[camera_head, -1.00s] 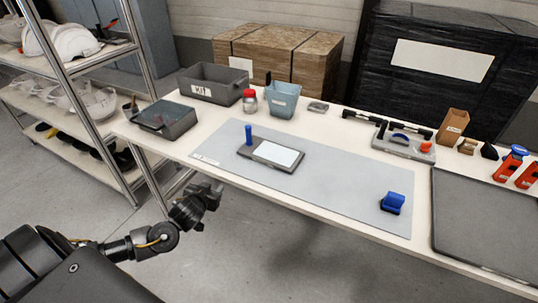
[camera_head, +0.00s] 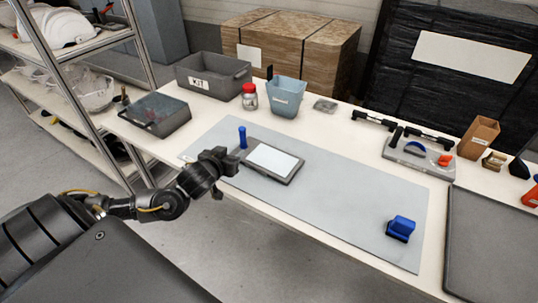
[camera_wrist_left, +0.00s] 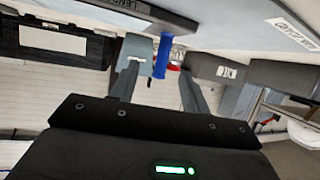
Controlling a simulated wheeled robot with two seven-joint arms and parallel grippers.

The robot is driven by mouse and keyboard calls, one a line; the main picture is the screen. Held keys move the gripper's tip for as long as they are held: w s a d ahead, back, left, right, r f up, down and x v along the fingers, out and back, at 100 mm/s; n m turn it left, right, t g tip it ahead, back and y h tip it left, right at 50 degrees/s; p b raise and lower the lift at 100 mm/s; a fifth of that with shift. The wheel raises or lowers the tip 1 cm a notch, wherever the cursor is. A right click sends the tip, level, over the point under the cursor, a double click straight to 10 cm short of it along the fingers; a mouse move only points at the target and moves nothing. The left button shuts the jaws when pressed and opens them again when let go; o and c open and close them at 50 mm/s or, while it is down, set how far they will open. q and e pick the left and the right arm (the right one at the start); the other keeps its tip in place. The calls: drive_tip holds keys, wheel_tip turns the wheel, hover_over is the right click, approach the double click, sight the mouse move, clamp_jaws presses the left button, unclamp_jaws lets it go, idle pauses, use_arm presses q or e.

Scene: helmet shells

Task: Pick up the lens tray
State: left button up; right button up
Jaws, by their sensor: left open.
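The lens tray (camera_head: 271,160) is a dark grey flat tray with a white panel, lying on the grey mat (camera_head: 330,205) near its left end. A blue upright post (camera_head: 242,138) stands at its left end. In the left wrist view, which is upside down, the tray's labelled edge (camera_wrist_left: 165,14) is at the top and the blue post (camera_wrist_left: 162,58) shows between the fingers. My left gripper (camera_head: 229,168) is at the tray's near left side, open and empty; it partly hides the tray's near left corner. My right gripper is out of view.
A dark lidded box (camera_head: 157,114), a KIT bin (camera_head: 212,77), a red-capped jar (camera_head: 249,96) and a blue bin (camera_head: 285,97) stand behind. A blue block (camera_head: 400,228) sits on the mat's right. The mat's middle is clear. A shelf rack (camera_head: 75,90) stands left.

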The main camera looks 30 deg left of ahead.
sight(242, 141)
use_arm(q)
drive_tip(key=shift+w+a+f, duration=0.2)
drive_tip(key=shift+w+a, duration=0.15)
drive_tip(key=shift+w, duration=0.15)
drive_tip(key=shift+w+a+f, duration=0.2)
drive_tip(key=shift+w+a, duration=0.15)
drive_tip(key=shift+w, duration=0.1)
drive_tip(key=shift+p+x, duration=0.35)
drive_tip(key=shift+x, duration=0.75)
drive_tip(key=shift+f, duration=0.15)
drive_tip(key=shift+w, duration=0.3)
drive_tip(key=p+x, duration=0.1)
drive_tip(key=x, duration=0.2)
drive_tip(key=shift+w+a, duration=0.2)
drive_tip(key=shift+w, duration=0.15)
drive_tip(key=shift+w+a+f, duration=0.1)
drive_tip(key=shift+w+f, duration=0.1)
drive_tip(key=shift+w, duration=0.25)
clamp_jaws()
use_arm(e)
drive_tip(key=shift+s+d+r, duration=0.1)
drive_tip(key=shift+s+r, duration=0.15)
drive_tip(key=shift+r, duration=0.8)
